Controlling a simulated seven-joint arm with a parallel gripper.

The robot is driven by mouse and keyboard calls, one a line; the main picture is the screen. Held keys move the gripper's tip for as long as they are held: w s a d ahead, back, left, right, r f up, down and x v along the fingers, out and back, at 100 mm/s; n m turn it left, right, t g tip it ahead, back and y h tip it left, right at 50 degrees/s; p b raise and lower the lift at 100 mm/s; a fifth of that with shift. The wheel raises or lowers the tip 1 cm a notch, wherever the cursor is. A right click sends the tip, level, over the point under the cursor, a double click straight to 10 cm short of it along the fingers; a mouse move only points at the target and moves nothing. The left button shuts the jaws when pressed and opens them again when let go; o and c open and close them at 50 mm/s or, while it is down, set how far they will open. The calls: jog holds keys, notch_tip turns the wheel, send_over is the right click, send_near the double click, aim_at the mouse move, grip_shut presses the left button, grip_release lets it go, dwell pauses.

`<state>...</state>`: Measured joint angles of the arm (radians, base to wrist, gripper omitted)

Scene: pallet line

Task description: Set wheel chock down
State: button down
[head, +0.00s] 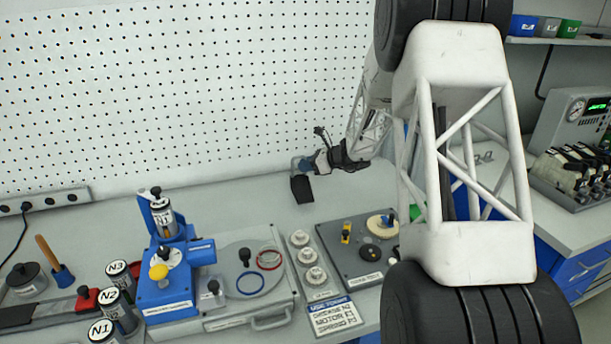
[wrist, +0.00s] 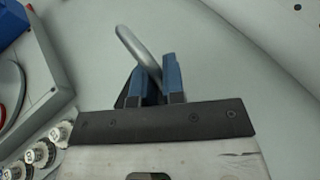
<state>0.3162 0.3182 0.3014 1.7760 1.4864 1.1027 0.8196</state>
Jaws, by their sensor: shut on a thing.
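The wheel chock (head: 302,188) is a small dark block at the end of my gripper (head: 305,164), over the back middle of the grey bench (head: 235,213). My gripper's blue fingers (wrist: 158,78) are shut on a bent grey metal handle (wrist: 130,42) in the wrist view. The handle sticks out past the fingertips. Most of the chock's body is hidden there behind the fingers and the dark mounting plate. I cannot tell whether the chock touches the bench.
A blue fixture (head: 165,290) holds a can labelled N1 at left. A grey board with red and blue rings (head: 269,260) and several white round parts (head: 309,256) lie in front. A dark plate (head: 345,268) sits front right. The bench around the chock is clear.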

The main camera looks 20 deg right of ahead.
aim_at(306, 175)
jog(key=shift+f, duration=1.85)
jog(key=shift+f, duration=0.15)
jog(key=c, duration=1.2)
grip_release()
jog(key=shift+s+d+r, duration=0.1)
jog(key=shift+d+r, duration=0.05)
jog(key=shift+r, duration=0.05)
jog(key=v, duration=1.1)
jog(key=shift+s+d+r, duration=0.15)
jog(key=shift+d, duration=0.15)
